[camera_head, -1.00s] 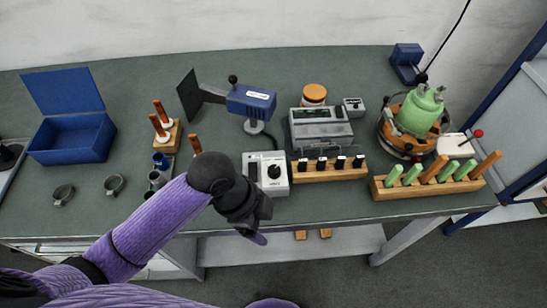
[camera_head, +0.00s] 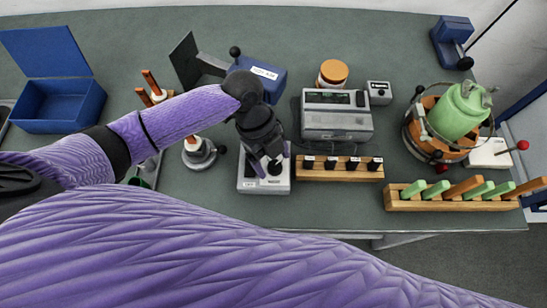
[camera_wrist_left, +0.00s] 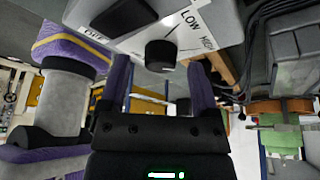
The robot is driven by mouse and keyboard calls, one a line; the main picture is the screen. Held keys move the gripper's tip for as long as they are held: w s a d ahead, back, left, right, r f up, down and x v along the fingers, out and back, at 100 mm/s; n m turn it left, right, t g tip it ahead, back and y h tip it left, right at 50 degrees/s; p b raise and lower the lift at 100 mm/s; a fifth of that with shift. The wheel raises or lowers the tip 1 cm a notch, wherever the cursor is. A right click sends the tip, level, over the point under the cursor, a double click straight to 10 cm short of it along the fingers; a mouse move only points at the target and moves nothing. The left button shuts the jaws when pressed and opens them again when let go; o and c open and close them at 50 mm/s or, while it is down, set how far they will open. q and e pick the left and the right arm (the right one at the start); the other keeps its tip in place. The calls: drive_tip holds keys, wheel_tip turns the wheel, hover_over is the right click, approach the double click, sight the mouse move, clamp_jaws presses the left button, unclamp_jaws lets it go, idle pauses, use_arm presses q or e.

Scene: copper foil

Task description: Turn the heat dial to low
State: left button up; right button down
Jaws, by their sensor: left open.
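The heat dial is a round black knob (camera_wrist_left: 160,55) on a light control box (camera_head: 250,186). In the left wrist view the box face reads OFF, LOW and HIGH around the knob. In the head view the knob (camera_head: 275,168) is partly beside the gripper's fingers. My left gripper (camera_wrist_left: 161,78) is open, with one purple finger on each side of the knob in the left wrist view. I cannot tell whether the fingers touch it, nor where its pointer stands. In the head view my left gripper (camera_head: 270,162) is over the box. My right gripper is not in view.
A wooden rack (camera_head: 320,175) with several black pieces stands right of the box, and a grey instrument (camera_head: 337,122) behind it. A blue device (camera_head: 262,85) stands behind the gripper. A second rack (camera_head: 440,204) and a green vessel (camera_head: 460,110) are farther right.

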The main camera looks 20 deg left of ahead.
use_arm(q)
drive_tip(key=shift+s+d+f, duration=0.1)
drive_tip(key=shift+f, duration=0.25)
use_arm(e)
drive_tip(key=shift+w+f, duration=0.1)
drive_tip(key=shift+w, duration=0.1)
